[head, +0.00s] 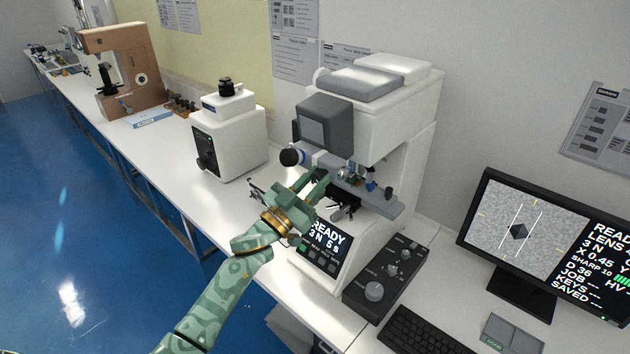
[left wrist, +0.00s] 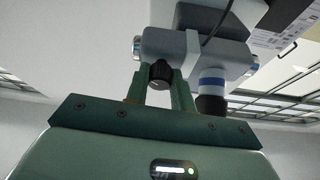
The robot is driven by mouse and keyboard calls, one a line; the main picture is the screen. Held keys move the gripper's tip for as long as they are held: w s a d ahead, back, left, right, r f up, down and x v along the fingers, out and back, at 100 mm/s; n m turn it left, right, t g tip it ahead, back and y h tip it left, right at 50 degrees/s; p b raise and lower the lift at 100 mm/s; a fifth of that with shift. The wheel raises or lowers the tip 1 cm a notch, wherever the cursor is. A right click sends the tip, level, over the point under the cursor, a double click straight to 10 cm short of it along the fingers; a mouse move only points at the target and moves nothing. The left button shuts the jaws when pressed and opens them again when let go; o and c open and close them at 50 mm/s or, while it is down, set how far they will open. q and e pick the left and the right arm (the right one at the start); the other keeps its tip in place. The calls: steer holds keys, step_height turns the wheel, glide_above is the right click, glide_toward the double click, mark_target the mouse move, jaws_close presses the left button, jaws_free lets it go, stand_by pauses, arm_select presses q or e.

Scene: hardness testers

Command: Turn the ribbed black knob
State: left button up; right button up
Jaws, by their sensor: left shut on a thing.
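The ribbed black knob (left wrist: 160,73) shows in the left wrist view, on the underside of a pale grey head with a metal knob at its side. My left gripper (left wrist: 161,88) has one green finger on each side of the black knob and is shut on it. In the head view my left gripper (head: 321,180) reaches up to the front of the white hardness tester (head: 408,110); the black knob cannot be made out there behind the fingers. My right gripper is in neither view.
Below are a READY screen (head: 325,247) and a black control box (head: 384,279). A monitor (head: 540,240) and keyboard (head: 420,333) stand right. A smaller white tester (head: 232,132) stands left.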

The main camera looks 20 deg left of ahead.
arm_select(q)
steer(key=shift+m, duration=0.3)
steer(key=m+g+h, duration=0.1)
steer(key=m, duration=0.2)
steer(key=m+g+h, duration=0.1)
steer(key=m, duration=0.2)
steer(key=shift+a+h, duration=0.15)
steer(key=shift+h, duration=0.25)
steer(key=m+g, duration=0.1)
steer(key=m, duration=0.3)
steer(key=shift+w+r+h, duration=0.1)
steer(key=shift+h, duration=0.3)
steer(key=m+g, duration=0.1)
steer(key=m, duration=0.2)
steer(key=shift+a+r+g, duration=0.1)
steer(key=shift+g, duration=0.3)
steer(key=m+g+p, duration=0.1)
steer(key=m, duration=0.4)
steer(key=shift+r+g+p, duration=0.15)
steer(key=shift+g+p, duration=0.2)
steer(key=shift+g, duration=0.05)
steer(key=shift+m+g+p, duration=0.4)
steer(key=shift+m+p, duration=0.2)
steer(key=shift+m, duration=0.6)
steer(key=o, duration=1)
